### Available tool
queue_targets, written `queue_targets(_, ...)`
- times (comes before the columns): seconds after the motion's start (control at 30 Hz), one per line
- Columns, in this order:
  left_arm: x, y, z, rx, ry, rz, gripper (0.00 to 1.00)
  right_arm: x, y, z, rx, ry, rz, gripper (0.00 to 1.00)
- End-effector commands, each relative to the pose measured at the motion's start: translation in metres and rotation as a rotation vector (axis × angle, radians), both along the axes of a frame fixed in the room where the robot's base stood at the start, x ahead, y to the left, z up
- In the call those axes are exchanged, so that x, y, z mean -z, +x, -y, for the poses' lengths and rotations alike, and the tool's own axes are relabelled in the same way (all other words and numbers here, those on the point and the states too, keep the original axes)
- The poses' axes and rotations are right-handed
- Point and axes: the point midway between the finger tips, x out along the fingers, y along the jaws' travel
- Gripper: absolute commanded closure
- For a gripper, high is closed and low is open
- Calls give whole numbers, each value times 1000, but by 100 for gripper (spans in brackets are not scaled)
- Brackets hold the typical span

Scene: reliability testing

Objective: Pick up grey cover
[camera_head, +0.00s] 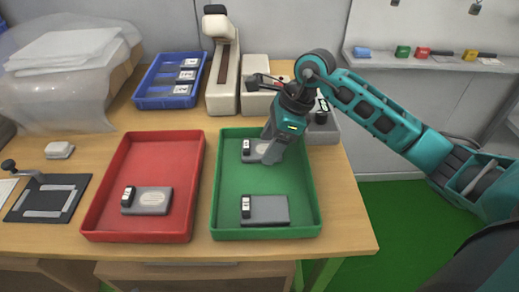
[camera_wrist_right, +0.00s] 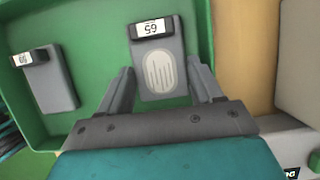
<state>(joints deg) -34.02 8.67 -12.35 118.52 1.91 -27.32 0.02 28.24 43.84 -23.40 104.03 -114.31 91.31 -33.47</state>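A grey cover (camera_wrist_right: 161,77) with a pale ribbed oval and a number label at one end lies in the green tray (camera_head: 316,215), at its back in the head view. My right gripper (camera_wrist_right: 161,66) is open, with one finger on each side of this cover; I cannot tell whether they touch it. In the head view the gripper (camera_head: 270,152) partly hides the cover (camera_head: 248,156). A second, plain grey piece (camera_head: 268,209) with a label lies at the tray's front. Another grey cover with an oval (camera_head: 152,201) lies in the red tray (camera_head: 101,206). My left gripper is not in view.
A blue bin (camera_head: 147,103) with labelled pieces and a beige device (camera_head: 222,75) stand behind the trays. A black plate fixture (camera_head: 48,198) is at the left. A shelf (camera_head: 440,64) with small coloured items is at the right. The tray walls surround the pieces.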

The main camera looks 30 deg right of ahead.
Motion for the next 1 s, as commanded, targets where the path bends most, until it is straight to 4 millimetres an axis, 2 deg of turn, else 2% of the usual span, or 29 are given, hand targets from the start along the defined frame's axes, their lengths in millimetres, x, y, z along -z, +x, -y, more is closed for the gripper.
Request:
queue_targets(0.03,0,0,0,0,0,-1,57,0,0,0,0,0,0,40)
queue_targets(0.3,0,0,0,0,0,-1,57,-1,0,0,0,0,1,66)
queue_targets(0.67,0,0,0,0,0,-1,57,-6,1,0,0,0,3,67)
queue_targets(0.87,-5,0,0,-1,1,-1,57,-31,1,1,0,-2,6,67)
queue_targets(1.0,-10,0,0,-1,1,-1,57,-62,1,1,0,-2,7,67)
